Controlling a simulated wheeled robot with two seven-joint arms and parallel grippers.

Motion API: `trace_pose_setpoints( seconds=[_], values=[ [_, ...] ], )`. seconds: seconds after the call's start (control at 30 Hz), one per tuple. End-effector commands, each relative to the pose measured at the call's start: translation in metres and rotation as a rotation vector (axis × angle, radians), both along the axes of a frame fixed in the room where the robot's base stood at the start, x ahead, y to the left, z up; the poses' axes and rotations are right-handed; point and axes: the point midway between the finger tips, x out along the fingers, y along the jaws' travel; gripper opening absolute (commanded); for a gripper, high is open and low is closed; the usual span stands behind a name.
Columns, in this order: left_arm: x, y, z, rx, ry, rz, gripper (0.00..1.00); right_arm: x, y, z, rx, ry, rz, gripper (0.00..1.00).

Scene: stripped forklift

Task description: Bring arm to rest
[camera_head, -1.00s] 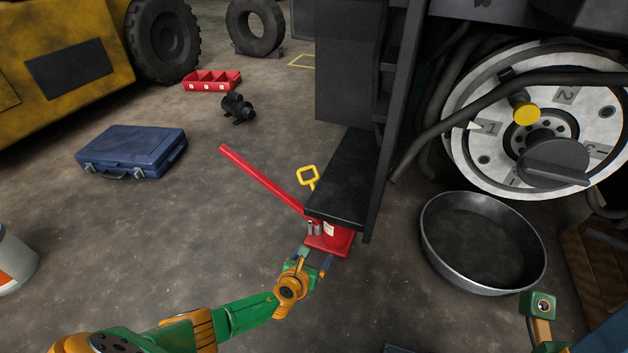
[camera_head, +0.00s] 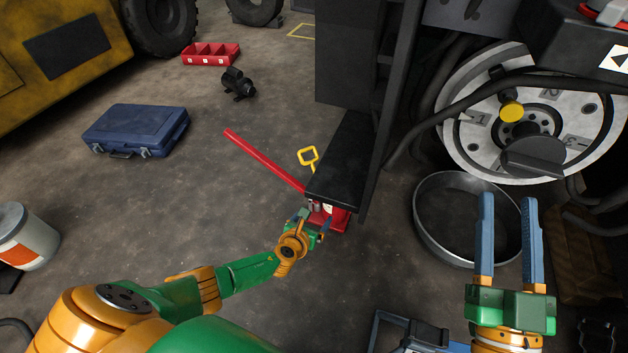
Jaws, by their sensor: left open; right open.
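My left arm comes in from the lower left, and its gripper (camera_head: 316,224) is low by the red jack (camera_head: 338,216). Its fingers are partly hidden by its own wrist, and I cannot tell whether they touch the jack. The jack's red handle (camera_head: 262,160) slants up to the left. My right gripper (camera_head: 508,222) points upward at the lower right, with two blue fingers spread apart and nothing between them. In the picture it overlaps the right part of the metal drain pan (camera_head: 428,222).
A black step (camera_head: 345,165) of the forklift overhangs the jack. The white wheel hub (camera_head: 470,150) is at the upper right. A blue toolbox (camera_head: 135,130), red tray (camera_head: 210,55) and white bucket (camera_head: 28,238) stand on the left floor. Open floor lies between them.

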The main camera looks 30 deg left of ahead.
Motion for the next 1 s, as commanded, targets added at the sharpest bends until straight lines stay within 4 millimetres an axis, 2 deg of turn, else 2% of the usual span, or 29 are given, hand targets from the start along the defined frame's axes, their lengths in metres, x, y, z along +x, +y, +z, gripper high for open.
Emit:
trace_pose_setpoints(
  seconds=[0.2, 0.47, 0.77, 1.0],
  values=[
    [0.0, 0.0, 0.009, 0.0, 0.0, 0.0, 0.88, 0.013, -0.003, -0.04, -0.052, 0.225, -0.02, 0.5],
    [0.0, 0.0, 0.017, 0.0, 0.0, 0.0, 0.88, 0.015, -0.01, -0.092, -0.11, 0.496, -0.041, 0.5],
    [0.0, 0.0, 0.026, 0.0, 0.0, 0.0, 0.88, -0.003, -0.022, -0.151, -0.174, 0.81, -0.063, 0.5],
    [0.0, 0.0, 0.033, 0.0, 0.0, 0.0, 0.88, -0.032, -0.033, -0.192, -0.224, 1.061, -0.079, 0.5]
  ],
)
